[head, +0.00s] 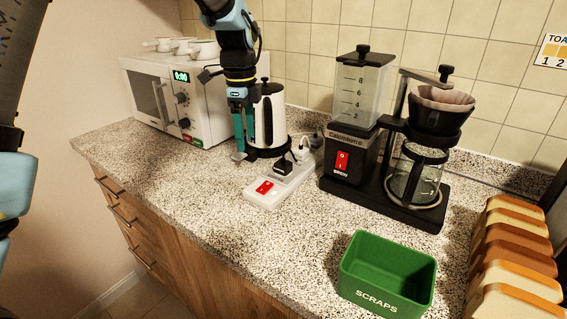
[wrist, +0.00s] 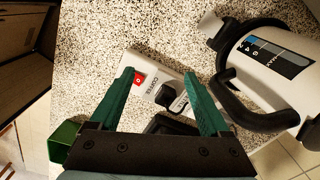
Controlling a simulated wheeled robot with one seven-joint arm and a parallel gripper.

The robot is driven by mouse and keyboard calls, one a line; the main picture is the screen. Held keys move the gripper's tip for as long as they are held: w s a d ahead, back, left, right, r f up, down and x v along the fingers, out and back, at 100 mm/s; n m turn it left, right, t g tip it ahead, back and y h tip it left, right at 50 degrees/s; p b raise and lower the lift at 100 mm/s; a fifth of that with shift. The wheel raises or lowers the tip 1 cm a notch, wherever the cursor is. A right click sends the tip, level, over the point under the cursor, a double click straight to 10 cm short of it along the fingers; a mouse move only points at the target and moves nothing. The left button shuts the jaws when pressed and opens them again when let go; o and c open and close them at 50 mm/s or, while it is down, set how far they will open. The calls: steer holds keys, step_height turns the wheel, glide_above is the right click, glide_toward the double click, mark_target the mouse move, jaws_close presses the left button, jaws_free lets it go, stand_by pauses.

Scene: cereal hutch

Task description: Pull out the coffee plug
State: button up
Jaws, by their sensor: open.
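A white power strip (head: 257,197) lies on the counter between the kettle and the coffee maker. A black plug (head: 283,168) sits in it behind a red switch (head: 264,187); a white plug (head: 301,153) is farther back. In the wrist view the strip (wrist: 150,86) carries the word COFFEE beside a black plug (wrist: 166,96). My gripper (head: 245,152) is open and empty, above the counter just left of the strip. In the wrist view its teal fingers (wrist: 158,75) stand apart on either side of the strip's switch and black plug, which is not gripped.
The kettle (head: 268,118) stands right behind my gripper; its black handle (wrist: 238,105) is close to the right finger. The coffee maker (head: 349,160) is to the right, the microwave (head: 157,108) to the left. A green scraps box (head: 388,276) and bread (head: 510,249) are front right.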

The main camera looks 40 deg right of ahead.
mark_target(283, 162)
steer(key=s+d+m, duration=0.1)
steer(key=s+d, duration=0.1)
steer(key=s+d+m, duration=0.1)
steer(key=d+m, duration=0.1)
steer(key=s+d+m, duration=0.2)
steer(key=d, duration=0.1)
steer(key=shift+s+d+r, duration=0.1)
steer(key=shift+s+r, duration=0.2)
steer(key=shift+f, duration=0.1)
steer(key=shift+f+b, duration=2.75)
steer(key=shift+f, duration=1.65)
steer(key=shift+p, duration=0.4)
jaws_close()
steer(key=shift+r, duration=0.1)
